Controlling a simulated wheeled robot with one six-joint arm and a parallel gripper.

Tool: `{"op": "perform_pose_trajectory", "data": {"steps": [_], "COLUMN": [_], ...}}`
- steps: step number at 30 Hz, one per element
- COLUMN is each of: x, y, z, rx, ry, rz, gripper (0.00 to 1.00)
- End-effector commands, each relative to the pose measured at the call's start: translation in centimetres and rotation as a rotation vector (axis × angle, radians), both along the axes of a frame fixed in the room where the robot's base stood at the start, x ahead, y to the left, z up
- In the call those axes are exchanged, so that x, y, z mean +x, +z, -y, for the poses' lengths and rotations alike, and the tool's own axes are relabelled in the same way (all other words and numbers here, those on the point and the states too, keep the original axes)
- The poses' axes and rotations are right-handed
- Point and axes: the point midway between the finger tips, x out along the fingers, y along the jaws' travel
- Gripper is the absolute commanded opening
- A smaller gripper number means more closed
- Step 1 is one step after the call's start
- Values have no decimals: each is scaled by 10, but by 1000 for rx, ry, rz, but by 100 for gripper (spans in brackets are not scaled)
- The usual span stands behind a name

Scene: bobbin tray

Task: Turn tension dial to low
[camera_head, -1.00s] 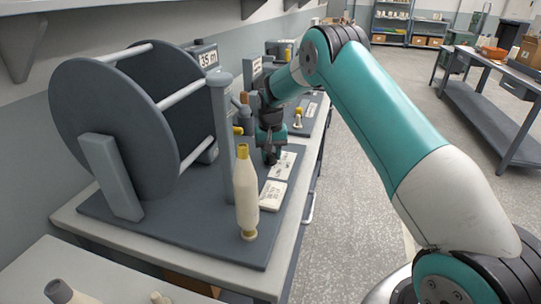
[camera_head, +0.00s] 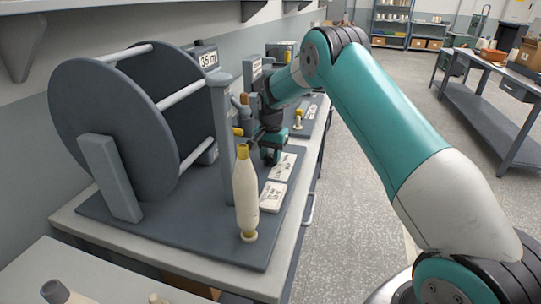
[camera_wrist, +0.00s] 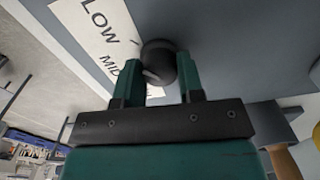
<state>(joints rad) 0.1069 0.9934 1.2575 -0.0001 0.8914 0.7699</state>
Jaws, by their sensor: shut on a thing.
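The tension dial (camera_wrist: 158,60) is a dark round knob in the wrist view. A light mark shows on its lower left side, on the side of the word MID; the exact setting is hard to tell. A white label (camera_wrist: 97,20) beside it reads LOW and MID, and the rest is hidden behind a finger. My gripper (camera_wrist: 160,78) has one finger on each side of the dial and is shut on it. In the head view my gripper (camera_head: 270,158) is low beside the grey post, and the dial is hidden there.
A large dark reel (camera_head: 115,130) stands on the grey base plate (camera_head: 170,235). A grey post (camera_head: 222,140) and a cream cone with a yellow top (camera_head: 245,195) stand near my gripper. White cards (camera_head: 272,197) lie at the plate's right side.

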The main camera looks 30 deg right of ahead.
Motion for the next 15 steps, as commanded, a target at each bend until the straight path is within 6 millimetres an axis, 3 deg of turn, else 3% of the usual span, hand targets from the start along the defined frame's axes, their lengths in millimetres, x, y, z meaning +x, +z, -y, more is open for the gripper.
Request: {"op": "perform_pose_trajectory", "data": {"steps": [8,9,12,15], "x": [1,1,1,1], "y": [1,1,1,1], "z": [0,0,0,0], "rx": [0,0,-1,0], "ry": [-1,-1,-1,0], "rz": [4,4,3,3], "gripper": [12,38,60,61]}}
